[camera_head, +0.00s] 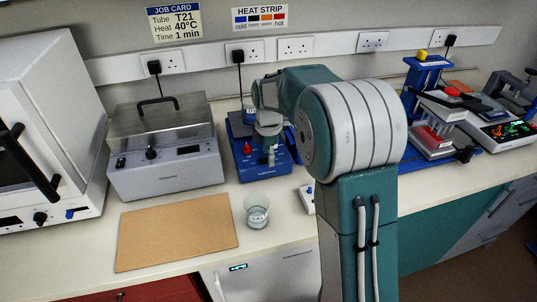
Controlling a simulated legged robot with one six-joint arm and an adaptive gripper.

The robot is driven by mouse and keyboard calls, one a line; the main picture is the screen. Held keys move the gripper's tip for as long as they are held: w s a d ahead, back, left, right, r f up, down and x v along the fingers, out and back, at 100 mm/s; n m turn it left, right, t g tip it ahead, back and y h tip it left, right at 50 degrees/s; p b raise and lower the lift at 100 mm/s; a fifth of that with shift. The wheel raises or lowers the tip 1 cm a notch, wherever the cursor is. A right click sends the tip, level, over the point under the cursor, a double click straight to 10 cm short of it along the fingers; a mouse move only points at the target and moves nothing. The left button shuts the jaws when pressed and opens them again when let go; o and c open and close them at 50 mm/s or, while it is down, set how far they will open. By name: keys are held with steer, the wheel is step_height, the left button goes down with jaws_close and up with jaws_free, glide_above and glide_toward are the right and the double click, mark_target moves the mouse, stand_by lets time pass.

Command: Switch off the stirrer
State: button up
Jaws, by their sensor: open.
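A blue bench device (250,174), which looks like the stirrer, stands at the back of the bench, right of the metal water bath. A red knob or switch (247,148) shows on its front left. My gripper (270,155) is open and points down over the device, just right of the red knob. My arm hides the right part of the device. I cannot tell whether the fingers touch it, nor whether it is switched on.
A glass beaker (257,212) with clear liquid stands in front of the device, beside a brown board (178,231). The metal water bath (165,160) is on the left, with a white oven (50,130) beyond it. Blue-framed equipment (428,75) and a balance (505,132) stand right.

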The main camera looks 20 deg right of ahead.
steer(key=shift+f, duration=0.1)
jaws_close()
steer(key=shift+a+h, duration=0.15)
steer(key=shift+h, duration=0.6)
steer(key=shift+a+h, duration=0.15)
steer(key=shift+h, duration=0.6)
jaws_free()
